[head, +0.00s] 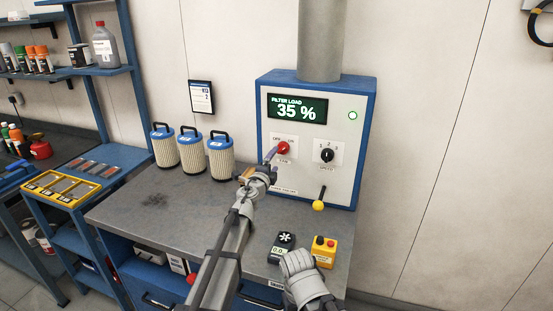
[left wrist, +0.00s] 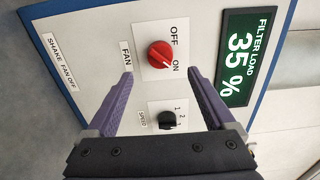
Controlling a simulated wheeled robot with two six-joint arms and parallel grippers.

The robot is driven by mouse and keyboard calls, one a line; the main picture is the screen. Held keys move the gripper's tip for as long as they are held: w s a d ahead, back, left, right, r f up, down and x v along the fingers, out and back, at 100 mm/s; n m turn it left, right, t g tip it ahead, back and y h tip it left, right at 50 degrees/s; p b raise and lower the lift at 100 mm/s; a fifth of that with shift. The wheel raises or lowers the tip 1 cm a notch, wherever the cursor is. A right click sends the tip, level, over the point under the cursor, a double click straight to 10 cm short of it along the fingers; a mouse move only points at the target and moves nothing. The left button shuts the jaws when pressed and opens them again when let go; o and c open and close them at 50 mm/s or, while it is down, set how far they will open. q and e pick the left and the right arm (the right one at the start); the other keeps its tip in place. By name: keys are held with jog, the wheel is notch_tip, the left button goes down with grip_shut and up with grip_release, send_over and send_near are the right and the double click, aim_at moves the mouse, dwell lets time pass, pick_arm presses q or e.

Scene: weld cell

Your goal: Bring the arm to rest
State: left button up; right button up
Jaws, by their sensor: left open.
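My left gripper (head: 270,156) is in front of the blue-edged control cabinet (head: 366,130), close to its red fan knob (head: 284,148). In the left wrist view its two purple fingers (left wrist: 160,74) are spread apart with nothing between them. The red knob (left wrist: 161,55) shows just past the fingertips, and its white mark appears turned toward ON. I cannot tell the exact gap to the panel. My right gripper's fingers are not visible.
The display (head: 297,109) reads FILTER LOAD 35 %. A black speed knob (head: 327,156) and a yellow-tipped lever (head: 318,205) are to the right. Several filter cartridges (head: 192,154) stand on the grey bench (head: 150,205). A meter (head: 282,246) and yellow button box (head: 324,251) are near its front edge.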

pick_arm(q)
jog(key=s+a+f+n+g+y, duration=0.3)
jog(key=s+a+f+n+y, duration=0.2)
jog(key=s+n, duration=0.25)
jog(key=s+a+f+n+g+y, duration=0.3)
jog(key=s+a+f+n+y, duration=0.2)
jog(key=s+n, duration=0.25)
jog(key=s+d+f+n+g+h, duration=0.1)
jog(key=s+d+f+g, duration=0.1)
jog(key=s, duration=0.7)
jog(key=s+d+f+n+g+h, duration=0.1)
jog(key=s+f+g, duration=0.4)
jog(key=s, duration=0.5)
jog(key=s+d+f+n+g+h, duration=0.1)
jog(key=s+d+f+g, duration=0.2)
jog(key=s, duration=0.7)
jog(key=shift+d+f+g, duration=0.2)
jog(key=shift+f+g, duration=0.5)
jog(key=shift+f, duration=0.25)
